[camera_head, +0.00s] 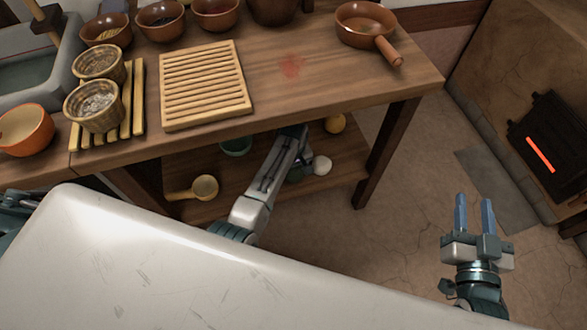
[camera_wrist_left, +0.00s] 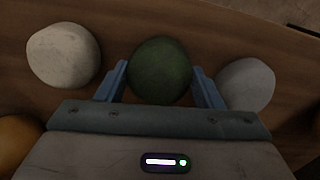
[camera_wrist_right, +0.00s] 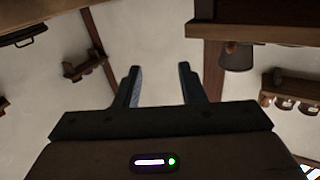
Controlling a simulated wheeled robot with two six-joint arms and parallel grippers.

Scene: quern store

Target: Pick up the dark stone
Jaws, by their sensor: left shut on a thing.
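The dark green, round stone (camera_wrist_left: 160,70) lies between the two fingers of my left gripper (camera_wrist_left: 160,78), which is shut on it over the wooden lower shelf. In the head view my left arm reaches under the table and mostly hides the stone and gripper. A pale stone (camera_wrist_left: 63,56) is left of the gripper and a grey-white stone (camera_wrist_left: 245,83) is close to its right finger. My right gripper (camera_head: 474,201) is open and empty over the floor at the right; its spread fingers also show in the right wrist view (camera_wrist_right: 160,72).
The table (camera_head: 330,85) stands above the lower shelf (camera_head: 335,187). An orange-yellow round thing (camera_head: 335,123), a green bowl (camera_head: 236,146) and a ladle (camera_head: 204,187) are on the shelf. A table leg (camera_head: 383,155) stands right of my left arm. The floor right of it is clear.

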